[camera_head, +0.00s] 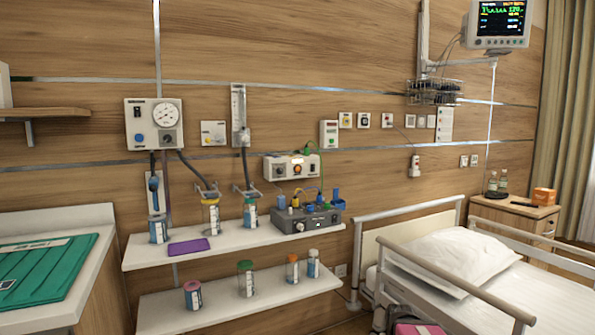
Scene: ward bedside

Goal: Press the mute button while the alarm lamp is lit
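A white wall box (291,166) hangs above the upper shelf. No mute button can be told apart at this size. A patient monitor (500,23) at top right shows green traces and numbers. My gripper is not in view.
The upper shelf (230,246) and lower shelf (240,300) carry several jars, and a purple pad (189,246) lies on the upper one. A bed (480,270) with rails stands at right. A cabinet (70,270) with a green folder stands at left.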

